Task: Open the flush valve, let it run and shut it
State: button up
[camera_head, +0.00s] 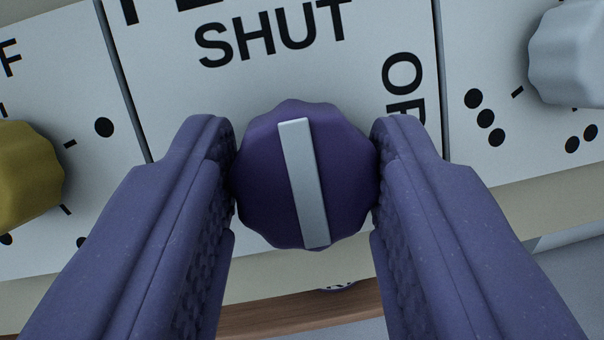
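The flush valve knob (262,190) is purple and lobed, with a pale bar (304,185) across its face. It sits in the middle of a white panel (180,95). The bar runs nearly upright, and its upper end points toward the word SHUT above. A second word, starting with OP, runs sideways at the right and is partly hidden by my right finger. My gripper (305,165) has its two purple fingers on the left and right sides of the knob, and both appear to touch it. The knob's lower end is clear between the fingers.
A yellow knob (25,175) with dot marks is at the left edge. A light grey knob (570,55) with dot marks is at the upper right. Thin dark seams divide the panels. A brown wooden strip (300,315) runs below.

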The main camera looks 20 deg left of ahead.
jog(key=shift+m, duration=0.4)
jog(key=m+h+p, duration=0.1)
jog(key=m+h, duration=0.1)
jog(key=m, duration=0.2)
jog(key=shift+r+m, duration=0.1)
jog(key=shift+m, duration=0.3)
jog(key=m, duration=0.2)
jog(key=m+g+h+p, duration=0.1)
jog(key=m, duration=0.2)
jog(key=shift+r+g+h, duration=0.1)
jog(key=shift+g+h, duration=0.2)
jog(key=m+g+p, duration=0.1)
jog(key=m+p, duration=0.1)
jog(key=m, duration=0.2)
jog(key=shift+m+h, duration=0.4)
jog(key=shift+m+g+p, duration=0.65)
jog(key=shift+m+g, duration=0.35)
jog(key=shift+m, duration=1.1)
jog(key=o, duration=1)
jog(key=shift+o, duration=0.2)
